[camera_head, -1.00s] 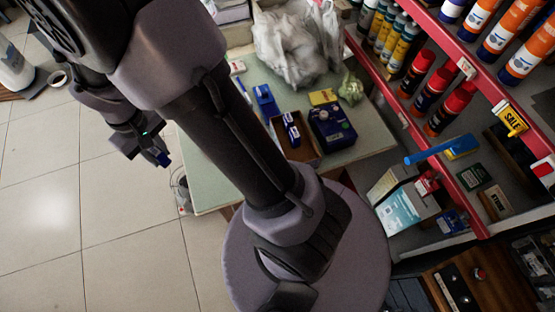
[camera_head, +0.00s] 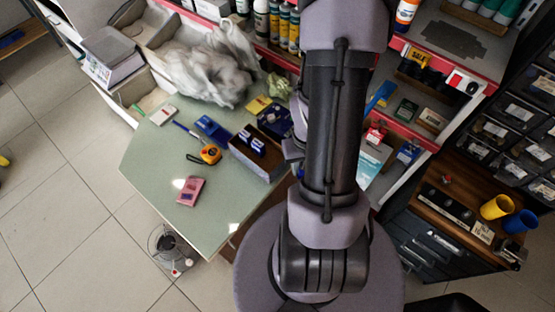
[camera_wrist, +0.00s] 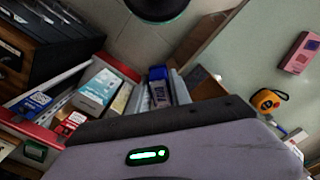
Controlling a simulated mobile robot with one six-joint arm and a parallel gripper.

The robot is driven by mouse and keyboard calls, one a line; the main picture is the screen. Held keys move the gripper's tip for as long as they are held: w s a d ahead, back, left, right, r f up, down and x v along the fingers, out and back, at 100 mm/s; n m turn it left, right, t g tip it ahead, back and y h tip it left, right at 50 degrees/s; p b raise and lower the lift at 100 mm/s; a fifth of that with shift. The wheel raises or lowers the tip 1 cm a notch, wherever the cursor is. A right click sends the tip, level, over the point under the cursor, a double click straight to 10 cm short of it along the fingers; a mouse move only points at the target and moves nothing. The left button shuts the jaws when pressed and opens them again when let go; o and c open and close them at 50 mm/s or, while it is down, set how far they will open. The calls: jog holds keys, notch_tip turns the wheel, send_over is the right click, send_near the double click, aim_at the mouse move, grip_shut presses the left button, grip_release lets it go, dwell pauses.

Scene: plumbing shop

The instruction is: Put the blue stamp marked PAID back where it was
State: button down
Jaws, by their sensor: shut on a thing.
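In the wrist view the blue stamp (camera_wrist: 158,88) with pale lettering sits between the grey fingers of my gripper (camera_wrist: 161,78). The lettering is too small to read surely. In the head view my arm hides the held stamp and the fingers. An open brown cardboard box (camera_head: 262,167) stands on the green desk (camera_head: 150,160), left of my arm. Two blue stamps with white labels (camera_head: 251,139) are in it. A dark blue device (camera_head: 275,120) stands just behind the box, partly hidden by my arm.
An orange tape measure (camera_head: 208,154), a blue stapler-like thing (camera_head: 211,127), a pink calculator (camera_head: 190,190) and a yellow pad (camera_head: 259,104) lie on the desk. A crumpled plastic bag (camera_head: 205,72) is behind. Red-edged shelves (camera_head: 410,132) rise at right. The desk's front left is clear.

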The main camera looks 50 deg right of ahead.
jog(key=s+m, duration=0.1)
jog(key=s, duration=0.3)
jog(key=w+b, duration=0.2)
jog(key=w, duration=0.3)
jog(key=w+f+b, duration=0.1)
jog(key=w+b, duration=0.1)
jog(key=w, duration=0.3)
jog(key=w+a+f+b, duration=0.1)
jog(key=w+b, duration=0.1)
jog(key=w, duration=0.3)
jog(key=shift+w, duration=0.1)
notch_tip(320, 180, down, 4)
jog(key=b, duration=0.2)
jog(key=shift+b, duration=0.35)
jog(key=shift+r, duration=0.25)
jog(key=c, duration=1.6)
grip_release()
jog(key=shift+f, duration=0.15)
jog(key=shift+o, duration=0.7)
